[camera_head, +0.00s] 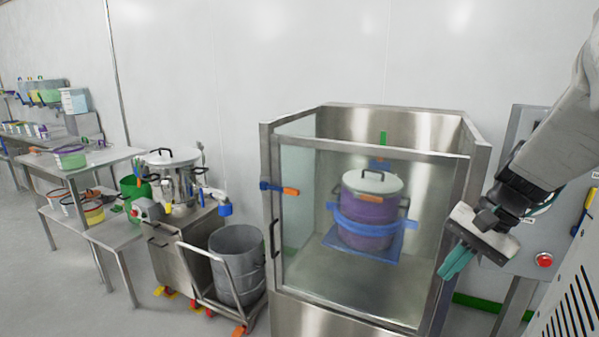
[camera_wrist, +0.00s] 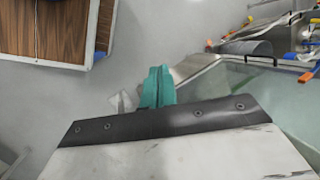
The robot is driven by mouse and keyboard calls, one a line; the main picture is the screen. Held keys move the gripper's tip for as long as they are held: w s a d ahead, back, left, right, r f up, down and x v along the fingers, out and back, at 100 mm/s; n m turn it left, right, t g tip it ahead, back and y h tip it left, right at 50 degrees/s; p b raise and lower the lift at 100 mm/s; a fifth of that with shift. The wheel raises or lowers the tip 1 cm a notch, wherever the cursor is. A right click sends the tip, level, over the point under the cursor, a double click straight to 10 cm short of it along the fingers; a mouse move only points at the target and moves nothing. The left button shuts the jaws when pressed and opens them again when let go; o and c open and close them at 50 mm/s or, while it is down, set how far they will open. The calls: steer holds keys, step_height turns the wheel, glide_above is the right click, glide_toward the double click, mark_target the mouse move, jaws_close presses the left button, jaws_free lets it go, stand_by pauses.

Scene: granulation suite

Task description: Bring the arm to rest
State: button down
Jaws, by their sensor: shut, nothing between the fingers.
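My gripper (camera_head: 457,262) hangs at the right of the head view, with its teal fingers together and nothing between them. It is in front of the right edge of the steel-framed glass enclosure, pointing down and to the left. I cannot tell whether it touches the frame. In the wrist view the teal fingers (camera_wrist: 158,87) are also closed together, over pale floor. The arm reaches in from the upper right.
The glass enclosure (camera_head: 290,205) holds a purple drum (camera_head: 365,217) with a white lid. A control panel with a red button (camera_head: 543,259) stands behind my gripper. A grey bin (camera_head: 237,262) on a cart and steel tables (camera_head: 110,155) stand left. Floor is clear at lower left.

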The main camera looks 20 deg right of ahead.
steer(key=s+a+r+n+h, duration=0.1)
steer(key=s+a+n+h, duration=0.1)
steer(key=a+n, duration=0.4)
steer(key=s+a+r+n+g+h, duration=0.1)
steer(key=a+n, duration=0.5)
steer(key=a, duration=0.6)
steer(key=shift+s+r+h, duration=0.35)
steer(key=shift+r+h, duration=0.35)
steer(key=shift+h, duration=0.1)
